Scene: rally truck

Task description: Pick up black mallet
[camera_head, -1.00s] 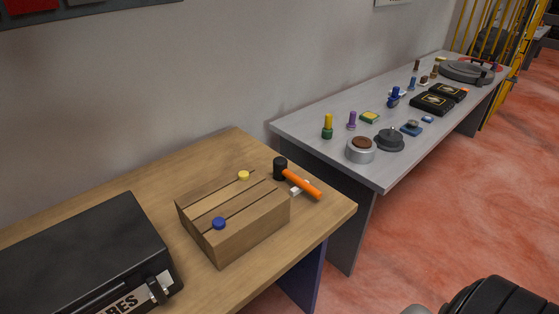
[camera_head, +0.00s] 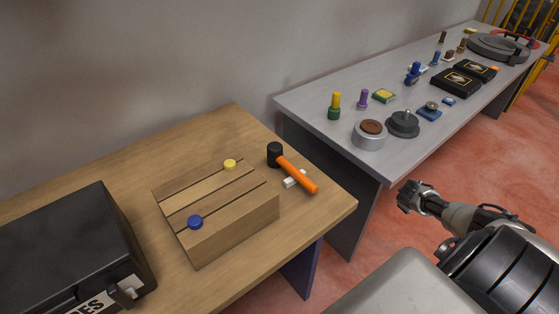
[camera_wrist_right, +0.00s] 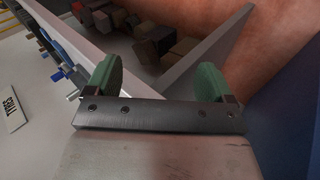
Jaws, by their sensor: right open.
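The mallet (camera_head: 298,176), with a black head and an orange handle, lies on the right part of the wooden table (camera_head: 330,207) in the head view. Its head is toward the back and its handle points to the front right. My right gripper (camera_head: 408,196) is at the right in the head view, over the red floor and well apart from the mallet. The right wrist view shows its two green fingertips (camera_wrist_right: 158,80) spread apart with nothing between them. The mallet is not seen in that view. My left gripper is not in view.
A wooden block (camera_head: 235,225) with blue and yellow knobs sits left of the mallet. A small white piece (camera_head: 293,180) lies by the handle. A black case (camera_head: 65,245) is at the left. A grey table (camera_head: 320,105) with several parts stands behind.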

